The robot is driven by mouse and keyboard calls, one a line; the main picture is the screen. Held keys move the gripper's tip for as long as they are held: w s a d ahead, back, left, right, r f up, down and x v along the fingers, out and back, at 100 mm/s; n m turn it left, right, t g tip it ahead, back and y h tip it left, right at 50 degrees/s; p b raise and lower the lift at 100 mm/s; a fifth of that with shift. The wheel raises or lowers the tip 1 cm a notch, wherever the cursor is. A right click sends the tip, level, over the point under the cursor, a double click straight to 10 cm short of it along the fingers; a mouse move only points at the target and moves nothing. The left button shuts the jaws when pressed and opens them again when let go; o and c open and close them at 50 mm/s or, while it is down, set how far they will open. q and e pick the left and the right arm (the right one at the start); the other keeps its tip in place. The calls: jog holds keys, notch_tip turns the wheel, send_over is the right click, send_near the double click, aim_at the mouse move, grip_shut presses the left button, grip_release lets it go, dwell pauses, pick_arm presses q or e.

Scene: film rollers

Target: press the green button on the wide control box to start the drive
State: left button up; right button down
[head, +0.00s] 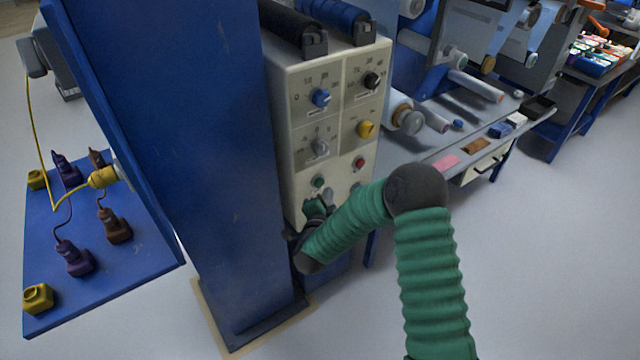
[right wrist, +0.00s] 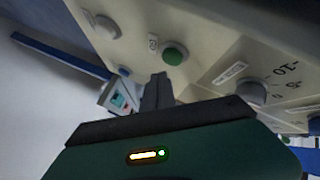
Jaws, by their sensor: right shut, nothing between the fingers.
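The wide control box (head: 347,105) is beige and stands right of the blue column in the head view. Its green button (head: 318,181) is low on the left of the front face. In the right wrist view the green button (right wrist: 175,53) sits just beyond the fingertips. My right gripper (head: 315,207) is just below the button in the head view. In the right wrist view its fingers (right wrist: 158,80) are shut and empty, pointing toward the panel, and look apart from the button. My left gripper is not in view.
A blue knob (head: 321,97), a black knob (head: 372,80), a yellow knob (head: 366,128) and a red button (head: 359,163) are on the same face. The blue column (head: 215,150) stands close on the left. A bench with rollers is behind on the right. Floor at right is clear.

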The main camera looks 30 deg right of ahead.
jog(key=shift+s+d+p, duration=0.15)
jog(key=shift+s+p, duration=0.15)
jog(key=shift+s, duration=1.8)
